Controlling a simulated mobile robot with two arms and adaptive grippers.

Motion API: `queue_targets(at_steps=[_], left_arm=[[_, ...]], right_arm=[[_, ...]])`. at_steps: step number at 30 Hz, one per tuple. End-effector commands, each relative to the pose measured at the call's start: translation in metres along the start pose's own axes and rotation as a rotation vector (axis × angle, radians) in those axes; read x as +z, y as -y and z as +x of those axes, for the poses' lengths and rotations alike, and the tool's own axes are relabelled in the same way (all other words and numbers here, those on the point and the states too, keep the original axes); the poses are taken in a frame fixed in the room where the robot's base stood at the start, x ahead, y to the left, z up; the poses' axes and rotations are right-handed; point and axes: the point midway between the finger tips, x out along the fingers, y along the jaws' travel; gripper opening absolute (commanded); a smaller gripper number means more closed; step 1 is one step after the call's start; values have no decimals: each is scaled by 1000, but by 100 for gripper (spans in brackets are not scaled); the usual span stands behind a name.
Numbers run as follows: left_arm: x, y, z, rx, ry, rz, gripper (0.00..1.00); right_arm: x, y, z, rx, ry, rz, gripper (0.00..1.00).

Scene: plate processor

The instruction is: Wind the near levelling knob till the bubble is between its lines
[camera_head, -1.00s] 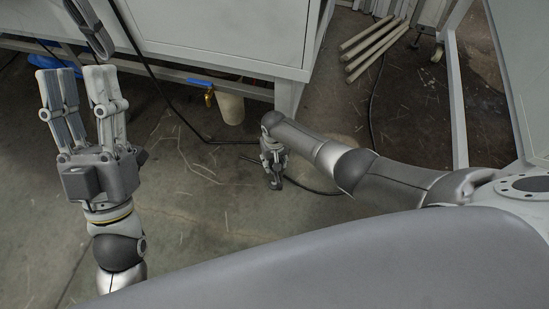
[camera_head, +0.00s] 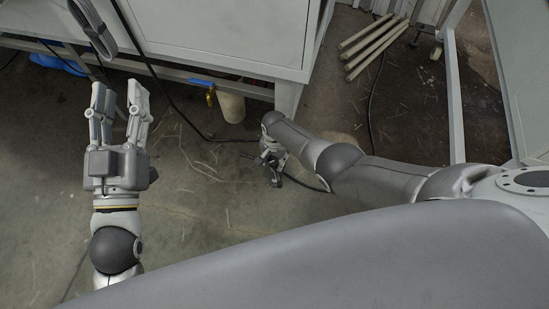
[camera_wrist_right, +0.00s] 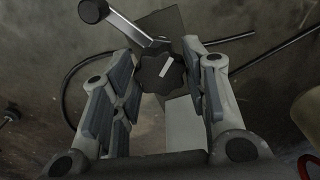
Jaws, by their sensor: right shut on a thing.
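A black lobed knob (camera_wrist_right: 160,72) with a white mark on its face sits between the fingers of my right gripper (camera_wrist_right: 163,82) in the right wrist view. The right gripper is shut on this knob. In the head view my right gripper (camera_head: 272,168) points down low over the floor, and the knob is too small to make out. My left gripper (camera_head: 119,97) is open and empty, pointing up the picture, away from the knob. Neither view shows a bubble or its lines.
A silver lever with a black ball end (camera_wrist_right: 93,11) reaches close beside the knob. A white cabinet (camera_head: 220,35) stands behind, with a pale cup (camera_head: 231,107) below it. Several pale bars (camera_head: 373,48) lie on the floor at the back. A dark cable (camera_head: 182,112) runs across the floor.

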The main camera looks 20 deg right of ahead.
Motion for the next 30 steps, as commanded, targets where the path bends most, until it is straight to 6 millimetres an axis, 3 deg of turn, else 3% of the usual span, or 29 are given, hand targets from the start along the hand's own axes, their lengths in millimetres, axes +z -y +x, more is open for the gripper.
queue_targets(at_steps=[18, 19, 23, 24, 30], left_arm=[[3, 1, 0, -1, 18, 1, 40], [4, 1, 0, -2, 18, 1, 40], [3, 1, 0, -2, 18, 1, 40], [3, 1, 0, -2, 18, 1, 40], [3, 1, 0, -1, 18, 1, 40]], right_arm=[[-2, 0, -1, -1, -4, 45, 18], [-2, 0, -1, -1, -4, 45, 43], [-2, 0, -1, -1, -3, 45, 60], [-2, 0, -1, -1, -3, 45, 63], [-1, 0, 0, -1, -2, 45, 63]])
